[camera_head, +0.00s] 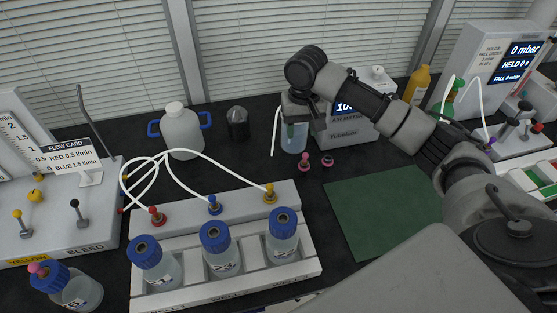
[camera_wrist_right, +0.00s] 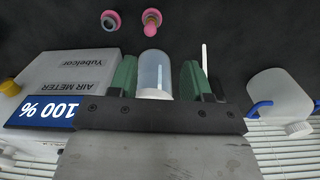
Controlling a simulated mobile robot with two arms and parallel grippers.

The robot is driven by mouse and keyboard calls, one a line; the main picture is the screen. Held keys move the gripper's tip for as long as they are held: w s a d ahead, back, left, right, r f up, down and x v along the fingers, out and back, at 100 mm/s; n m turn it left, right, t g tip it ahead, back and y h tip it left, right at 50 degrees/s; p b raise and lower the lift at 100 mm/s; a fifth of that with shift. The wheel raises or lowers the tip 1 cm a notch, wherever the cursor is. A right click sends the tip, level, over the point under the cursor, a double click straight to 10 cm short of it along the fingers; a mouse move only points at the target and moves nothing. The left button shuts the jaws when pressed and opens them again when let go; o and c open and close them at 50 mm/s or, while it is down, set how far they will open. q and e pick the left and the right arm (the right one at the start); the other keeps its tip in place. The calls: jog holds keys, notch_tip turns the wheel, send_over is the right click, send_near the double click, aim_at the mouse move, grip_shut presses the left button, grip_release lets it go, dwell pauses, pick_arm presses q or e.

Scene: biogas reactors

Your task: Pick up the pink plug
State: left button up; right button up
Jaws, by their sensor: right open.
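A pink plug (camera_head: 304,161) with a rounded knob stands on the dark bench, just in front of a clear vessel with bluish liquid (camera_head: 294,138). A short pink-rimmed dark piece (camera_head: 328,161) is to its right. The wrist view shows the pink plug (camera_wrist_right: 152,20) and the pink-rimmed piece (camera_wrist_right: 110,19) beyond the fingertips. My right gripper (camera_wrist_right: 157,64) is open, with green fingers apart. The clear vessel (camera_wrist_right: 153,70) shows between them; whether they touch it I cannot tell. In the head view the right gripper (camera_head: 294,108) is above the vessel, behind the plug. My left gripper is out of view.
The air meter (camera_head: 345,125) stands right of the vessel. A rack of blue-capped bottles (camera_head: 311,268) is front left, with white tubes. Another bottle with a pink piece on its cap (camera_head: 75,288) is far left. A green mat (camera_head: 385,205) lies bare at right.

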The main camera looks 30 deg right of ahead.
aim_at(306, 154)
jog(key=shift+s+d+f, duration=0.75)
jog(key=shift+d+f, duration=0.2)
notch_tip(306, 154, down, 2)
jog(key=shift+a+f+p, duration=0.1)
jog(key=shift+p, duration=0.2)
jog(key=shift+w+a+f, duration=0.2)
jog(key=shift+w+f, duration=0.1)
jog(key=shift+f, duration=0.3)
notch_tip(306, 154, down, 4)
jog(key=shift+s+r+p, duration=0.15)
jog(key=shift+r+p, duration=0.05)
jog(key=shift+p, duration=0.35)
jog(key=shift+f, duration=0.55)
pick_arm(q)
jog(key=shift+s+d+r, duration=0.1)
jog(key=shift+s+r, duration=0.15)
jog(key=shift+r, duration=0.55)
pick_arm(e)
grip_shut()
